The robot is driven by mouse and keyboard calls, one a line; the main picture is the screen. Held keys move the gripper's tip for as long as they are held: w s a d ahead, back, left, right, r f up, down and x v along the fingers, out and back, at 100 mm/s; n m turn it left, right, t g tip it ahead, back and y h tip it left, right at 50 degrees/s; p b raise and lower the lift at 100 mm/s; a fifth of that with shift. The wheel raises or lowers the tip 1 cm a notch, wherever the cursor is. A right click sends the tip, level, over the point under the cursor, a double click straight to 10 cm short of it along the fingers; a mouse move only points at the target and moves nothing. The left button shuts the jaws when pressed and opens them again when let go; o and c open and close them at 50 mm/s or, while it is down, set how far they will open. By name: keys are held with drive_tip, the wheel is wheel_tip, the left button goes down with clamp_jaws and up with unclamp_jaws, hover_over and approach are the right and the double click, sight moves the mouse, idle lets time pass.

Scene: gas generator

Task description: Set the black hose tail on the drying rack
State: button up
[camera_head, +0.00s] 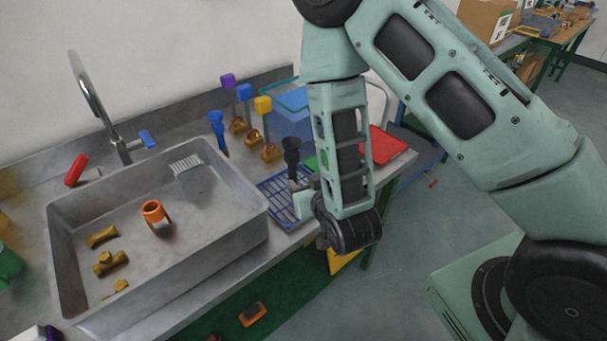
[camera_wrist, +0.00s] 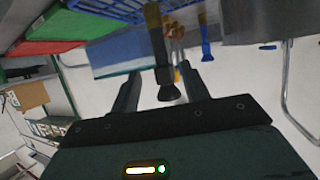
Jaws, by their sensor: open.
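The black hose tail (camera_head: 291,152) stands upright at the blue wire drying rack (camera_head: 268,190) on the counter, right of the sink. In the wrist view, which is turned over, the hose tail (camera_wrist: 160,55) reaches from the rack (camera_wrist: 110,9) and lies between the two fingers. My gripper (camera_wrist: 160,72) is open, with a visible gap on each side of the hose tail. In the head view my gripper (camera_head: 298,190) is low at the rack's right side, partly hidden by my wrist. The hose tail's foot is partly hidden there.
The grey sink (camera_head: 255,213) holds an orange fitting (camera_head: 153,211) and several brass pieces. Behind the rack stand a blue hose tail (camera_head: 217,125) and several brass fittings with coloured handles. A red tray (camera_head: 387,145) and a clear blue box (camera_head: 290,97) are close by.

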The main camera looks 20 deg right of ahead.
drive_tip(key=s+a+r+n+g+y, duration=0.35)
drive_tip(key=s+a+r+g, duration=0.4)
drive_tip(key=a, duration=0.35)
drive_tip(key=s+d+r+n+g+h, duration=0.1)
drive_tip(key=s+d+r+n+g, duration=0.1)
drive_tip(key=s, duration=0.6)
drive_tip(key=s+d+r+n+g+h, duration=0.2)
drive_tip(key=s+d+r+g, duration=0.1)
drive_tip(key=s+r, duration=0.3)
drive_tip(key=shift+s+r+g, duration=0.3)
drive_tip(key=shift+s+g, duration=0.25)
drive_tip(key=shift+s, duration=0.35)
